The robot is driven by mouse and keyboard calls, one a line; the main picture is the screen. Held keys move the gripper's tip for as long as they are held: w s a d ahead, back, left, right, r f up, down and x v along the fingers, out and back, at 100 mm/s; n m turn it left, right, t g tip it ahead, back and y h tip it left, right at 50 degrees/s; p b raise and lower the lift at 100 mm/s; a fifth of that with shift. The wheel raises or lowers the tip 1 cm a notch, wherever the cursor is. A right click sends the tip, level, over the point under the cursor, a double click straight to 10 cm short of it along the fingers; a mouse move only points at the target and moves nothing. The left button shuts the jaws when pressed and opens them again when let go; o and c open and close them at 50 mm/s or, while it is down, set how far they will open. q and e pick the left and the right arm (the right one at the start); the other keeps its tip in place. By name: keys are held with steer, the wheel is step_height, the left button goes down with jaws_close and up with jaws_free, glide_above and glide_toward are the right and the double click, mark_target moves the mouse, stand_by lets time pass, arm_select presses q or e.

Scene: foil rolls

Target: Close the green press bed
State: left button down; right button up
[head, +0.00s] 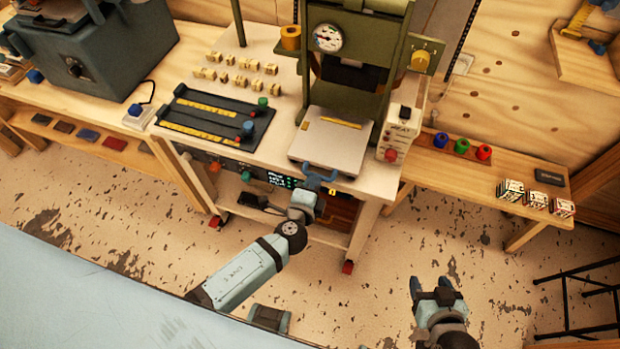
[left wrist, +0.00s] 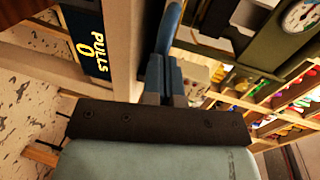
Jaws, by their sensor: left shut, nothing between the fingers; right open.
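The green press (head: 390,45) stands at the back of the bench, with a round gauge on its front. Its bed is a pale flat plate (head: 328,142) that sticks out forward of the frame, with a yellow strip near its back. A blue forked piece (head: 320,177), which looks like the bed's handle, is at the plate's front edge. My left gripper (head: 313,190) is shut and empty, right at that piece; I cannot tell whether they touch. In the left wrist view its blue fingers (left wrist: 164,80) are together below a blue bar (left wrist: 168,28). My right gripper (head: 431,284) is open and empty above the floor.
A black tray with yellow strips (head: 212,118) and small yellow blocks (head: 240,70) lie left of the press. A white control box (head: 398,134) with a red knob stands right of the bed. A display reading "0 PULLS" (left wrist: 90,45) is on the bench front.

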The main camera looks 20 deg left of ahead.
mark_target(328, 145)
stand_by(0.4)
arm_select(q)
steer(key=b+x, duration=0.1)
steer(key=x, duration=0.3)
steer(key=r+x, duration=0.1)
steer(key=x, duration=0.3)
steer(key=r+b+x, duration=0.1)
steer(key=x, duration=0.3)
steer(key=shift+w+d+r+b, duration=0.15)
steer(key=shift+w+r+b, duration=0.05)
steer(key=shift+w+b, duration=0.15)
steer(key=shift+w+r, duration=0.1)
steer(key=shift+w, duration=0.25)
